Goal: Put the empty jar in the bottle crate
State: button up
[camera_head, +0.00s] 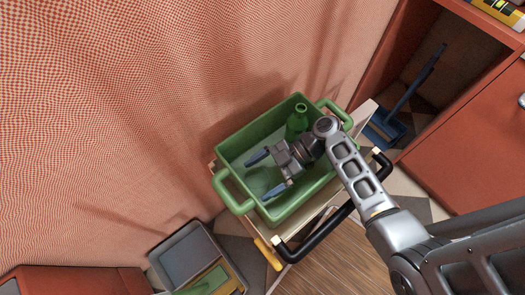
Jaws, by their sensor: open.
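A green crate (239,153) with a loop handle at each end stands on a small cart. A green bottle (296,122) is inside it, toward the far right corner. My gripper (265,174) is over the inside of the crate, its two blue-tipped fingers spread apart and pointing left. A faint, darker green patch lies below the fingers; I cannot tell whether it is a clear jar or shadow on the crate floor. No jar shows clearly. My gripper and arm hide part of the crate's right side.
The cart has a black push handle (332,226). A grey bin (190,255) with something green stands at the lower left. A blue dustpan (386,131) lies in an open red cabinet at the right. A checkered curtain (150,100) hangs behind the crate.

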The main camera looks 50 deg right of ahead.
jog(key=shift+r, duration=0.15)
jog(key=b+v, duration=0.1)
jog(key=v, duration=0.5)
jog(key=shift+s+d+r, duration=0.2)
jog(key=shift+s+d, duration=0.05)
jog(key=shift+d, duration=0.4)
jog(key=shift+a+r, duration=0.1)
